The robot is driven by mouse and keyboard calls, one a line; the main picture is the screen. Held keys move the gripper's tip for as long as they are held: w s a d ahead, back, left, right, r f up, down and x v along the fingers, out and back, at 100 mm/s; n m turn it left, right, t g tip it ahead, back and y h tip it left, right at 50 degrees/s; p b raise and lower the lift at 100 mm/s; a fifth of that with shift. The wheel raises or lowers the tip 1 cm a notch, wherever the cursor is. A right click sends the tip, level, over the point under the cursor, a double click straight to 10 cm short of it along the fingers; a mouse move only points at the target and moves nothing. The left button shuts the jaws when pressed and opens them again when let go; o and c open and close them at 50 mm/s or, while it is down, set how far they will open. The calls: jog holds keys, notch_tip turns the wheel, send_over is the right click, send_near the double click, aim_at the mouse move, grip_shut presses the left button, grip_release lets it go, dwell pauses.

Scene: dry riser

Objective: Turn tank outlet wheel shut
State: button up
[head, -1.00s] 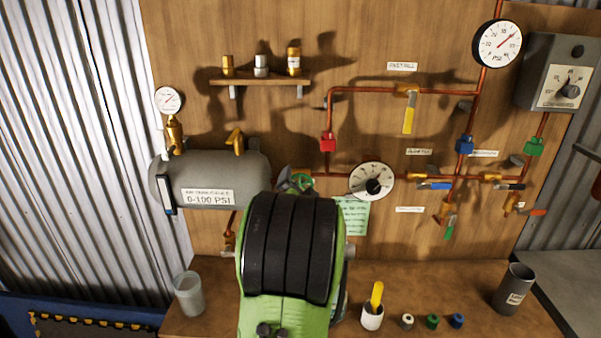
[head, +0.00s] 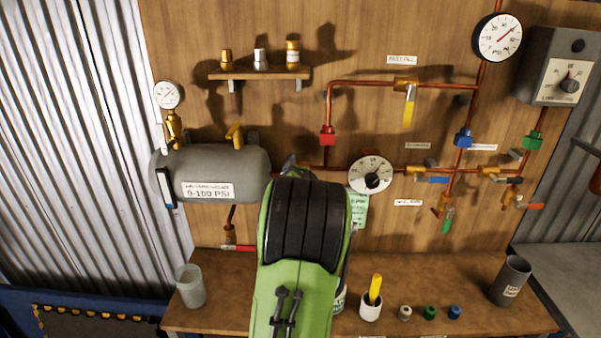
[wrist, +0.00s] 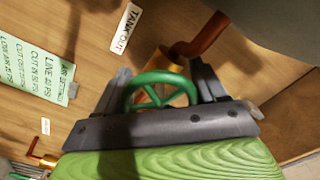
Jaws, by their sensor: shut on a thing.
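The tank outlet wheel is a small green handwheel (wrist: 160,77) on a brass valve, below the TANK OUT label (wrist: 126,28) in the wrist view. My gripper (wrist: 160,88) has its two dark fingers on either side of the wheel and is shut on its rim. The lower part of the wheel is hidden behind the gripper's body. In the head view my green and black arm hides the wheel and most of the gripper. The grey tank (head: 215,165) is on the board, left of the arm. How far the wheel is turned I cannot tell.
A pressure dial (head: 370,175) and a green note (head: 358,210) are close to the right of my arm. Copper pipes with coloured valves run further right. A grey cup (head: 190,287) and a white pot (head: 371,307) with a yellow handle stand on the bench below.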

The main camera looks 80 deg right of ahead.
jog(key=shift+f+m+b, duration=0.15)
jog(key=shift+m+b, duration=5.65)
jog(key=shift+m, duration=1.9)
jog(key=o, duration=1)
jog(key=shift+a, duration=0.1)
jog(key=v, duration=1.5)
jog(key=shift+s+a+b, duration=0.1)
jog(key=shift+a+b, duration=0.2)
jog(key=shift+b, duration=0.1)
